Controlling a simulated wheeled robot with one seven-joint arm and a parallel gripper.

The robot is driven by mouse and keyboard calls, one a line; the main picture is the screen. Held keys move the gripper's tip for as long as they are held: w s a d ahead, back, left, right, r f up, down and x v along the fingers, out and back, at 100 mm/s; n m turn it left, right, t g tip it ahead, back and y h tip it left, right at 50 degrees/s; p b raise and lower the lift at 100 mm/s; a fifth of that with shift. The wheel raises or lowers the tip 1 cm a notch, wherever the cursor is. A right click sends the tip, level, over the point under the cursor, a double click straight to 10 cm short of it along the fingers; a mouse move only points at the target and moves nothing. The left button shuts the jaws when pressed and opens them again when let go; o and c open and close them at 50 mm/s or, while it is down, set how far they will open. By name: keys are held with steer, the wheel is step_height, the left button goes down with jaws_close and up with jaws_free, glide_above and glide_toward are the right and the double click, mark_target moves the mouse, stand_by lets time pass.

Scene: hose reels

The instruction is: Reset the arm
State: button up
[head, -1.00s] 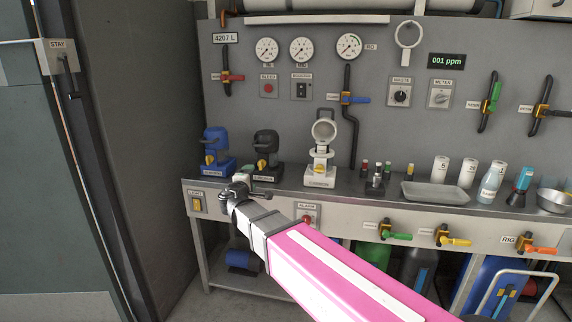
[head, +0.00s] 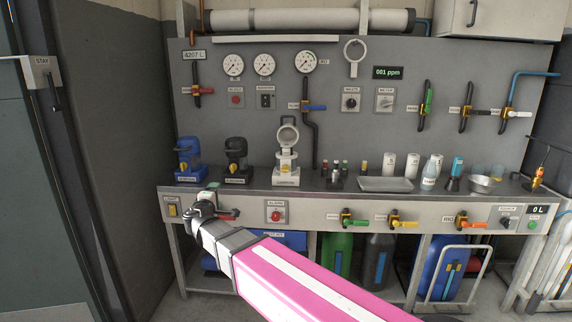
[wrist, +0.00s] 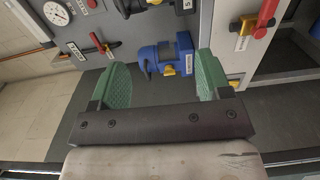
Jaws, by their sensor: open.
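My arm is pink and white and reaches from the bottom of the head view toward the left end of the workbench. My gripper (head: 207,203) is near the bench's front left edge, in front of the blue and black devices. In the wrist view my gripper (wrist: 158,82) shows two green fingers spread wide with nothing between them. The blue device (head: 188,160) stands on the bench; in the wrist view it (wrist: 172,55) appears beyond the fingers, apart from them.
The bench (head: 325,184) carries a black device (head: 236,160), a white device (head: 286,165), a grey tray (head: 385,184) and several bottles. The front panel holds a yellow switch (head: 172,210), a red alarm knob (head: 275,216) and valve handles. Floor at the left is clear.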

steer(key=d+f+m+g+h, duration=0.1)
steer(key=d+f+m+g, duration=0.3)
steer(key=d, duration=0.5)
steer(key=w+d+f+m+g+h, duration=0.1)
steer(key=d+f+m+g+h, duration=0.1)
steer(key=d+f, duration=0.55)
steer(key=d+f+m+g+h, duration=0.1)
steer(key=d+f+m+g, duration=0.15)
steer(key=d, duration=0.75)
steer(key=s+d+f+m+g+y, duration=0.3)
steer(key=s+d+f, duration=0.3)
steer(key=d, duration=0.3)
steer(key=s+d+f+m+g+y, duration=0.2)
steer(key=s+d+f+m+g, duration=0.3)
steer(key=s+d+f+g, duration=0.1)
steer(key=s+d+f, duration=0.1)
steer(key=s+d, duration=0.1)
steer(key=d, duration=0.1)
steer(key=shift+s+d+f+y, duration=0.15)
steer(key=shift+f+y, duration=0.1)
steer(key=shift+y, duration=0.15)
steer(key=shift+m, duration=0.25)
